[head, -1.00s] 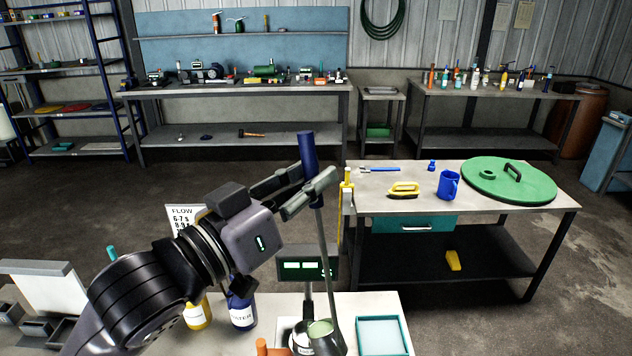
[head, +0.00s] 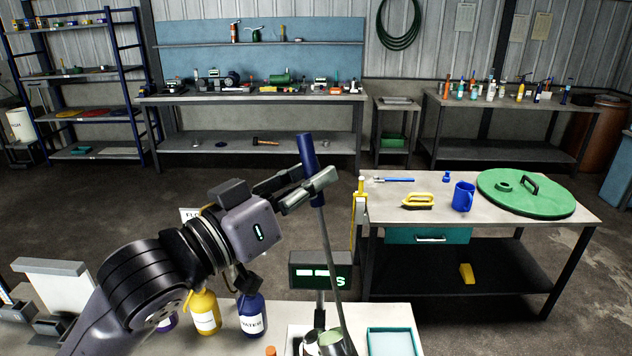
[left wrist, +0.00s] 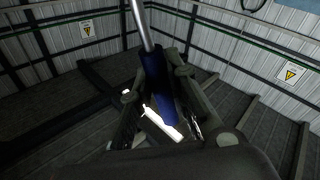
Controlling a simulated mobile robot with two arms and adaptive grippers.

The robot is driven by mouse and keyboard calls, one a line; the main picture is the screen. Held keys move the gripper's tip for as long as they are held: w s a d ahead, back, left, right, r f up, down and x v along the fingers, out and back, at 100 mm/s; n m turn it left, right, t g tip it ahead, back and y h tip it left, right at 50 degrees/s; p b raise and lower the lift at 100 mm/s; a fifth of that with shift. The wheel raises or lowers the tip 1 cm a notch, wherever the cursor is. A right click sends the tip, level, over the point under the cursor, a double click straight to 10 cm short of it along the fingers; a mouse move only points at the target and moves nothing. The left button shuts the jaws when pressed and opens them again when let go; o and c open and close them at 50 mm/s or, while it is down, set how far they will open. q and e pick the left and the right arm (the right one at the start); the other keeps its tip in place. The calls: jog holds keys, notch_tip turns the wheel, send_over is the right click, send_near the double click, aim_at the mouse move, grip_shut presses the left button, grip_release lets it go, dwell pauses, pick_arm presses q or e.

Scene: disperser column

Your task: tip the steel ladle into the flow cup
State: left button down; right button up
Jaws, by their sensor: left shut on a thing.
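The steel ladle has a blue handle (head: 307,152) and a long thin steel rod (head: 329,250). My left gripper (head: 309,182) is shut on the blue handle. The left wrist view also shows the handle (left wrist: 160,85) between the fingers, with the rod running away upward. The ladle leans, its handle top to the left. Its bowl (head: 336,344) is at the bottom edge of the head view, partly cut off. Dark and pale round parts beside the bowl may be the flow cup, but I cannot tell them apart clearly. My right gripper is not in view.
A display (head: 320,271) on a post stands behind the rod. A yellow bottle (head: 205,315) and a blue bottle (head: 252,317) stand to the left. A pale teal tray (head: 393,342) is at the right. A side table (head: 390,208) holds a blue mug (head: 463,197) and a green lid (head: 540,197).

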pick_arm(q)
jog(key=shift+w+a+n, duration=0.3)
jog(key=shift+w+a, duration=0.25)
jog(key=shift+w, duration=0.05)
jog(key=shift+w+a+f+b, duration=0.1)
jog(key=shift+w+a+b, duration=0.05)
jog(key=shift+b, duration=0.15)
jog(key=w+a+f+n+y+b, duration=0.1)
jog(key=w+a+f+n+b, duration=0.3)
jog(key=w+a+f+n, duration=0.5)
jog(key=shift+w+a+f, duration=0.45)
jog(key=shift+w+a, duration=1.1)
jog(key=shift+w, duration=0.5)
dwell(3.8)
